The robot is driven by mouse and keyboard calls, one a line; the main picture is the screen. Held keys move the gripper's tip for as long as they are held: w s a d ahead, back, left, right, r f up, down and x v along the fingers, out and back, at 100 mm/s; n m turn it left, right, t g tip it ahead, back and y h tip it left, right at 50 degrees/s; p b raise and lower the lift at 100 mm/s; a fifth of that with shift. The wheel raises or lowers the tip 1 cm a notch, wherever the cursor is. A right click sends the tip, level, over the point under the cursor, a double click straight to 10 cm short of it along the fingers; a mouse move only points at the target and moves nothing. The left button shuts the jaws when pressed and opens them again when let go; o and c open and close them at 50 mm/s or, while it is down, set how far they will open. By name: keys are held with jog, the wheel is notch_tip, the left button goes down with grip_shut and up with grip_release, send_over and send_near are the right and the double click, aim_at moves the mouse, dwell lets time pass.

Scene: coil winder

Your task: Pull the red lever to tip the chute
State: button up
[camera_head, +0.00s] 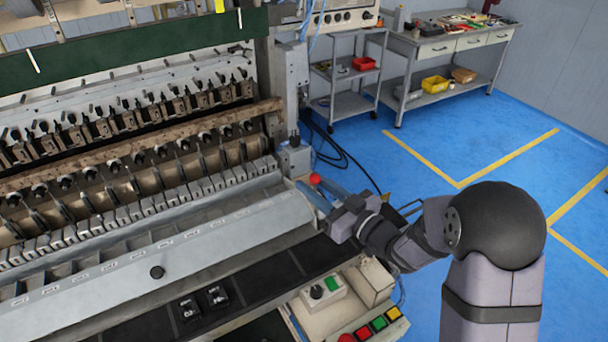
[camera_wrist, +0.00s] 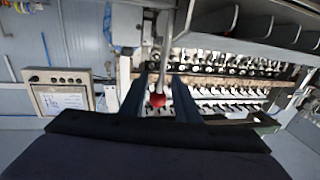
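The red lever ends in a red ball knob (camera_head: 315,179) at the right end of the machine. In the wrist view the red knob (camera_wrist: 157,100) hangs on a thin grey rod. My gripper (camera_head: 322,192) is right at the knob, its blue fingers pointing towards the machine. In the wrist view the fingers stand apart, one on each side of the knob, with a visible gap on both sides. Whether the knob lies fully between the fingertips in depth is hard to tell. The long grey chute (camera_head: 215,240) runs along the machine's front, sloping above a dark belt.
Two small black parts (camera_head: 217,296) lie on the dark belt (camera_head: 255,272). A control box with buttons (camera_head: 322,292) stands below my gripper. A grey trolley (camera_head: 348,104) and a workbench (camera_head: 440,45) stand behind. Blue floor to the right is open.

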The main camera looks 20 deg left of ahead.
jog(key=shift+p+x, duration=0.5)
jog(key=shift+x, duration=1.35)
grip_shut()
jog(key=shift+r, duration=0.1)
